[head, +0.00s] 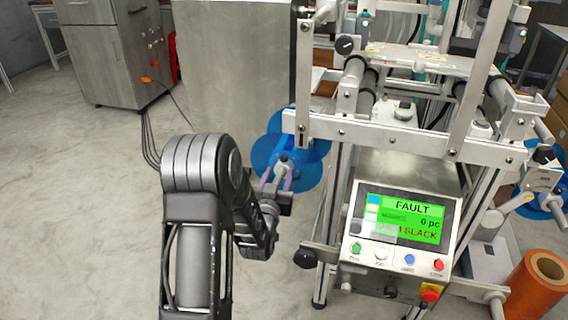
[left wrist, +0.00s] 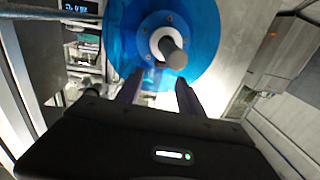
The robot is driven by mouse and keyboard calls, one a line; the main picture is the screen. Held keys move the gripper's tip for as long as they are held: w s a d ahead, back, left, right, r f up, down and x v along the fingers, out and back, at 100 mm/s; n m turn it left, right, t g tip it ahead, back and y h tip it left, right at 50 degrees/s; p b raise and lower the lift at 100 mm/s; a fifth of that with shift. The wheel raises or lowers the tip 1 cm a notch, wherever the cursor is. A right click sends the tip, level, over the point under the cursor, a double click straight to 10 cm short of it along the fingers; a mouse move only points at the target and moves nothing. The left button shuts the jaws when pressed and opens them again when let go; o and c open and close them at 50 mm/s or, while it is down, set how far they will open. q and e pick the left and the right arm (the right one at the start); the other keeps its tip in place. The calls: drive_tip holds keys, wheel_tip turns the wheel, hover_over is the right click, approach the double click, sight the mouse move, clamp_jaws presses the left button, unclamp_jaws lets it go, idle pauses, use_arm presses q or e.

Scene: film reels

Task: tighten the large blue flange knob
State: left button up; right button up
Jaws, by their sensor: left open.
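The large blue flange (head: 305,172) stands on the left side of the machine, partly hidden by the machine's frame. In the left wrist view the blue flange (left wrist: 126,38) fills the upper middle. A white hub ring with a grey rounded shaft or knob (left wrist: 173,52) sticks out from its centre towards me. My left gripper (head: 274,178) is in front of the flange. In the left wrist view my left gripper (left wrist: 160,84) is open, its two dark fingers pointing at the flange just below the hub, with nothing seen between them. My right gripper is not in view.
The machine's panel (head: 405,218) reads FAULT and SLACK on a green screen, with coloured buttons below. Another blue disc (head: 540,190) is on the machine's right side. An orange roll (head: 533,290) stands at lower right. A grey cabinet (head: 112,50) is at the back left; the floor at left is clear.

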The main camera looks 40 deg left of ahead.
sight(283, 160)
use_arm(q)
drive_tip(key=b+x, duration=0.1)
drive_tip(key=x, duration=0.5)
drive_tip(key=shift+w+a, duration=0.15)
drive_tip(key=shift+w, duration=0.15)
drive_tip(key=shift+c, duration=0.6)
clamp_jaws()
